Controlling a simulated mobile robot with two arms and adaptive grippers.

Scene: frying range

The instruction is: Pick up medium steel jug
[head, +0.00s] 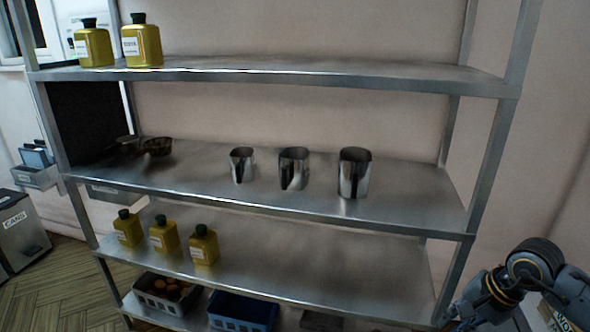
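Three shiny steel jugs stand upright in a row on the middle shelf (400,202) of a metal rack. The medium steel jug (293,169) is in the centre, by its size between the other two. The small jug (241,165) is to its left and the large jug (354,173) to its right, with gaps between them. Part of my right arm shows at the lower right, in front of the rack and well below the jugs. Its gripper fingers are not visible. My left gripper is out of the picture.
Dark pans (157,146) sit at the left of the middle shelf. Yellow bottles stand on the top shelf (142,42) and lower shelf (203,245). A grey basket (165,298) and blue crate (243,312) are at the bottom. A rack post (490,150) rises at the right.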

